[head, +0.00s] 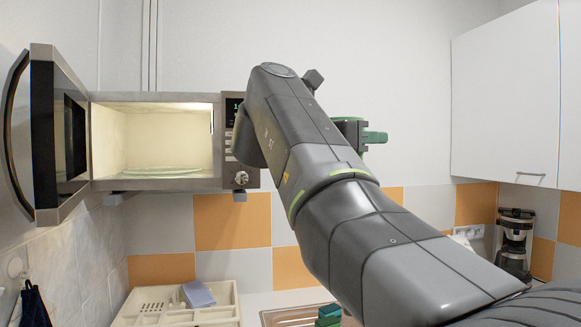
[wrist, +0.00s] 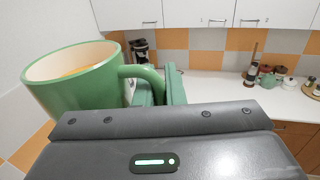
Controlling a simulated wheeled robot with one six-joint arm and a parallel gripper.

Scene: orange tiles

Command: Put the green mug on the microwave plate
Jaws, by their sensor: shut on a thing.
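The green mug (wrist: 78,84) is large at the left of the wrist view, roughly upright, with a cream inside. My gripper (wrist: 160,84) is shut on its handle (wrist: 147,74). In the head view my arm covers most of the gripper, and I cannot make out the mug there; green parts (head: 362,134) show right of the arm. The microwave (head: 154,97) stands open at the left, its door (head: 44,130) swung out to the left. The glass microwave plate (head: 162,171) lies inside on the lit floor, with nothing seen on it. My gripper is outside, right of the opening.
A white dish rack (head: 222,312) with a blue item (head: 198,294) is below the microwave. A coffee maker (head: 515,240) stands far right under a white cabinet (head: 508,90). The wrist view shows a counter (wrist: 215,85) with several items at its right.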

